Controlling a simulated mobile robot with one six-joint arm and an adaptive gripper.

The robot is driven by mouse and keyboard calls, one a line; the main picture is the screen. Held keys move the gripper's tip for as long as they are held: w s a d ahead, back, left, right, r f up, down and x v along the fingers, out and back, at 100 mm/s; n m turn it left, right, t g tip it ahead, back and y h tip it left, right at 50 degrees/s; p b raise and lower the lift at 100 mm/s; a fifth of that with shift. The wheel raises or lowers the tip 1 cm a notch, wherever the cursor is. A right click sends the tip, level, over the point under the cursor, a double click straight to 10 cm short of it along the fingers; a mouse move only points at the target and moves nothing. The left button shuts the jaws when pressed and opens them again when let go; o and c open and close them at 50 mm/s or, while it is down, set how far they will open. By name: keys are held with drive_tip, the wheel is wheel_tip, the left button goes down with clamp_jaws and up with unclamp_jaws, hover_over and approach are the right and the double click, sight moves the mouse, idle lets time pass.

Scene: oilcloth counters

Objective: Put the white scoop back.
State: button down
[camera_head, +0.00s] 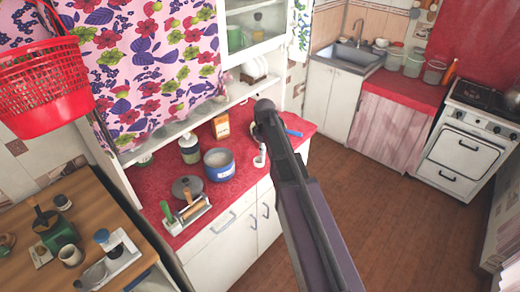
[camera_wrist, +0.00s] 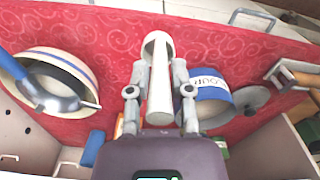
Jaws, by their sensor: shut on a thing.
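The white scoop (camera_wrist: 158,92) lies between the two fingers of my gripper (camera_wrist: 159,72) in the wrist view, its hollow end pointing away from my wrist. My gripper is shut on its handle. In the head view a small white part of the scoop (camera_head: 260,158) shows beside my arm, above the red counter; my arm hides the fingers. A blue and white tin (camera_head: 219,166) stands on the counter left of the scoop, its top open. In the wrist view this tin (camera_wrist: 208,104) is right of my gripper, with partly hidden lettering.
A grey lid (camera_head: 187,187), a tray with a rolling pin (camera_head: 192,209), a jar (camera_head: 190,149) and an orange box (camera_head: 221,126) stand on the red counter (camera_head: 236,191).

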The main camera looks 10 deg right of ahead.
drive_tip(key=shift+w+a+f, duration=0.1)
drive_tip(key=shift+w+a, duration=0.05)
drive_tip(key=shift+w, duration=0.95)
drive_tip(key=shift+w+a+f, duration=0.1)
drive_tip(key=shift+w, duration=0.95)
drive_tip(key=shift+w, duration=0.1)
drive_tip(key=shift+w+a+f+b, duration=0.1)
drive_tip(key=shift+w+f+b, duration=0.2)
drive_tip(key=shift+f+b, duration=0.7)
drive_tip(key=shift+w+f+b, duration=0.25)
drive_tip(key=shift+f+b, duration=0.6)
drive_tip(key=shift+b, duration=0.15)
drive_tip(key=shift+f, duration=0.15)
drive_tip(key=c, duration=0.5)
unclamp_jaws()
